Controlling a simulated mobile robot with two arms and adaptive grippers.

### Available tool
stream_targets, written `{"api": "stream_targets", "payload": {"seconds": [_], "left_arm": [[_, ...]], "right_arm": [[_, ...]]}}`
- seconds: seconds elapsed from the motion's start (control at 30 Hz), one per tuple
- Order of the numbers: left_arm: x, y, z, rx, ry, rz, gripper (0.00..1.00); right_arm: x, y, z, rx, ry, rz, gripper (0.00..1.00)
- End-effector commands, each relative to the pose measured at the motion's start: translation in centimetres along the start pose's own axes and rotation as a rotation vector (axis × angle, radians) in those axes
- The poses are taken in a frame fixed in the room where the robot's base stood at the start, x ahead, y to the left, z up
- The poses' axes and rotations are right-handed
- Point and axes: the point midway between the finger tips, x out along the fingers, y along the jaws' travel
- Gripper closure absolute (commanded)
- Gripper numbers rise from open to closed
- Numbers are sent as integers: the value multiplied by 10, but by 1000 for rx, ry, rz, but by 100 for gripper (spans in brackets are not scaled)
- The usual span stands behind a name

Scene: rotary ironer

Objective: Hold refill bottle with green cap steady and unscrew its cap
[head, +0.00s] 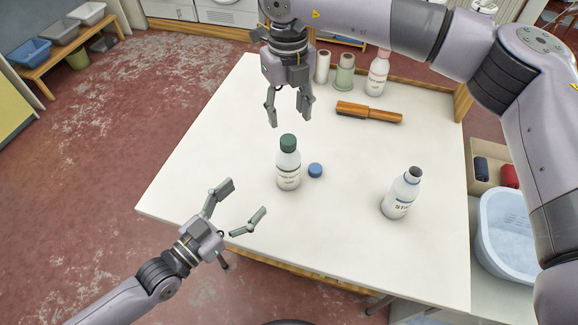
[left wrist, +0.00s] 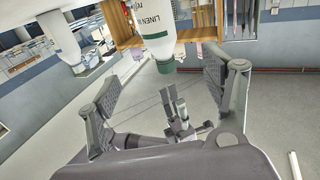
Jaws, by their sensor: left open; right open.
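The white refill bottle (head: 288,172) stands upright near the middle of the white table, its dark green cap (head: 288,142) on top. My left gripper (head: 245,200) is open and empty, low and to the left of the bottle, with a gap between them. In the left wrist view the bottle (left wrist: 155,20) appears upside down beyond the open fingers, with its green cap (left wrist: 166,66) pointing down. My right gripper (head: 291,112) is open and points down above and behind the cap, apart from it. It also shows in the left wrist view (left wrist: 176,100).
A loose blue cap (head: 315,170) lies just right of the bottle. A wooden-handled tool (head: 368,112) lies behind, near a pink-capped bottle (head: 377,75) and a green container (head: 344,74). The table's left part (head: 200,170) is clear.

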Motion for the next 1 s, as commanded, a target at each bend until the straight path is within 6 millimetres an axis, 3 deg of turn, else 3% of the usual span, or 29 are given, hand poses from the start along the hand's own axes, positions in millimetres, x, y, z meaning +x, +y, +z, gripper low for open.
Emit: {"api": "stream_targets", "payload": {"seconds": [0.6,0.8,1.0], "left_arm": [[122,0,-2,-2,3,0,26],[147,0,-1,0,1,1,26],[156,0,-1,-1,0,1,26]], "right_arm": [[0,2,0,-3,0,5,54],[0,2,0,-3,0,5,54],[0,2,0,-3,0,5,54]]}}
